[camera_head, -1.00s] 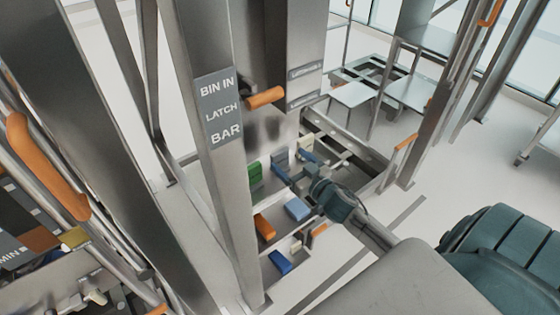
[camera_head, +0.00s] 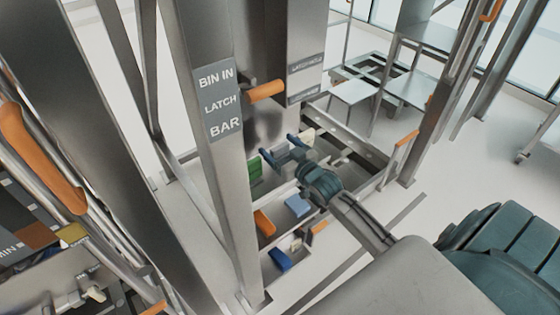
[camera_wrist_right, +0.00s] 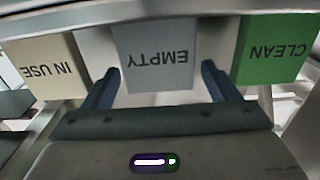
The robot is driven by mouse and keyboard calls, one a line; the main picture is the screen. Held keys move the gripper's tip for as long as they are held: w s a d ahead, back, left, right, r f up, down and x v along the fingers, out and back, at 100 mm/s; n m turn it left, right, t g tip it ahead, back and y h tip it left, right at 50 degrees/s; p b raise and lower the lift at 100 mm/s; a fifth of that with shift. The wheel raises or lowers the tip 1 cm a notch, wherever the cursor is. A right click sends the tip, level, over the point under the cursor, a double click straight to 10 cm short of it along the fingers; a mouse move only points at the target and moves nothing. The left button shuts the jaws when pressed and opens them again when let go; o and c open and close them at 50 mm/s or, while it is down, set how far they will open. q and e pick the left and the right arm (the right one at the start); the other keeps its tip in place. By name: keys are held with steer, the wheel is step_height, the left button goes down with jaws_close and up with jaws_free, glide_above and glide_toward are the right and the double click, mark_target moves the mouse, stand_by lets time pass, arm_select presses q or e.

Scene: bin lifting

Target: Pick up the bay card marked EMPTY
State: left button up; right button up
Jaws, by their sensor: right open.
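The bay card marked EMPTY (camera_wrist_right: 155,55) is grey and hangs upside down in the right wrist view, between two other cards. My right gripper (camera_wrist_right: 159,78) is open, with one finger on each side of this card's lower part. A gap shows between the card and each finger, and I cannot tell any contact. In the head view my right gripper (camera_head: 280,148) is at the card row and hides the EMPTY card. My left gripper is not in view.
A cream IN USE card (camera_wrist_right: 50,68) and a green CLEAN card (camera_wrist_right: 275,50) flank the EMPTY card closely. Blue and orange blocks (camera_head: 298,206) sit below the row. A steel post (camera_head: 218,170) labelled BIN IN LATCH BAR stands left of my right gripper.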

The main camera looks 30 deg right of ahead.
steer(key=shift+c, duration=0.2)
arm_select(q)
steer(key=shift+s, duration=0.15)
arm_select(e)
steer(key=c, duration=1.3)
steer(key=shift+s+r, duration=0.2)
steer(key=shift+r, duration=0.15)
step_height(320, 180, up, 6)
steer(key=shift+r, duration=0.2)
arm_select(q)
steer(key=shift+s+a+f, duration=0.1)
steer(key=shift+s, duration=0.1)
arm_select(e)
steer(key=s, duration=0.6)
steer(key=s+d, duration=0.1)
steer(key=s, duration=1.2)
steer(key=shift+s+d, duration=0.3)
